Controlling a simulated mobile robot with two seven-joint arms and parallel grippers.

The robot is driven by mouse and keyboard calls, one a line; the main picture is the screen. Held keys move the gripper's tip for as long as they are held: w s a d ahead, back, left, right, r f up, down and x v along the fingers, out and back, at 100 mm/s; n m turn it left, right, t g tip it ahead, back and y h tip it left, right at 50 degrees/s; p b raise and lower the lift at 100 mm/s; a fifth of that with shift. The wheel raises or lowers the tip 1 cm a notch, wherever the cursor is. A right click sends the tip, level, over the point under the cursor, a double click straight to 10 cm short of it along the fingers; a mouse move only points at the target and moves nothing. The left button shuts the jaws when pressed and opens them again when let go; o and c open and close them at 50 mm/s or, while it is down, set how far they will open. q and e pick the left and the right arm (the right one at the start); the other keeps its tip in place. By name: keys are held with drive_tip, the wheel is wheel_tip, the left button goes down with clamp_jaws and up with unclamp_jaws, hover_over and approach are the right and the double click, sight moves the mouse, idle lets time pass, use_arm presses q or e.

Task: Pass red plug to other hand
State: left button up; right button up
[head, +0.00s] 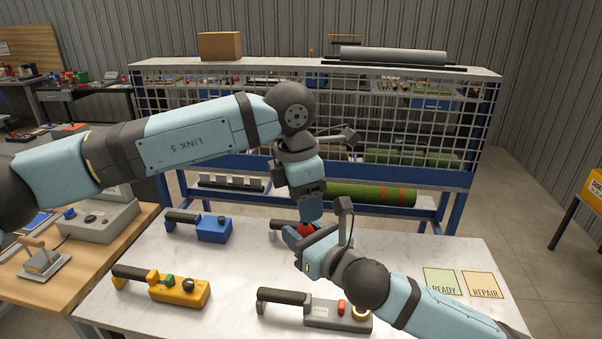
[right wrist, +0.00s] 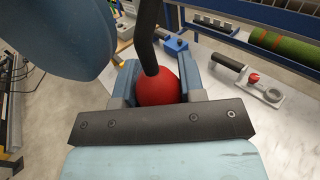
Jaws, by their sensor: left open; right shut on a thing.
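The red plug (head: 306,229) is a rounded red piece, mostly covered by the grippers in the head view. In the right wrist view it shows as a red ball (right wrist: 158,90) between the fingers of my right gripper (head: 298,238), which is shut on it above the white table. My left gripper (head: 310,212) is open and points down from above, right over the plug. Its fingertips are hard to make out, and I cannot tell whether they touch the plug.
On the white table (head: 235,290) lie a blue tool (head: 213,230), a yellow tool (head: 180,289) and a grey tool (head: 320,313). Another tool's dark handle (head: 280,224) is partly hidden behind the grippers. READY (head: 441,282) and REPAIR (head: 482,285) squares lie right. A mesh rack (head: 200,120) stands behind.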

use_arm(q)
drive_tip(key=shift+d+f, duration=0.15)
drive_tip(key=shift+f, duration=0.55)
drive_tip(key=shift+d+f, duration=0.1)
drive_tip(key=shift+f, duration=0.55)
drive_tip(key=shift+c, duration=0.3)
clamp_jaws()
use_arm(e)
drive_tip(key=o, duration=1.1)
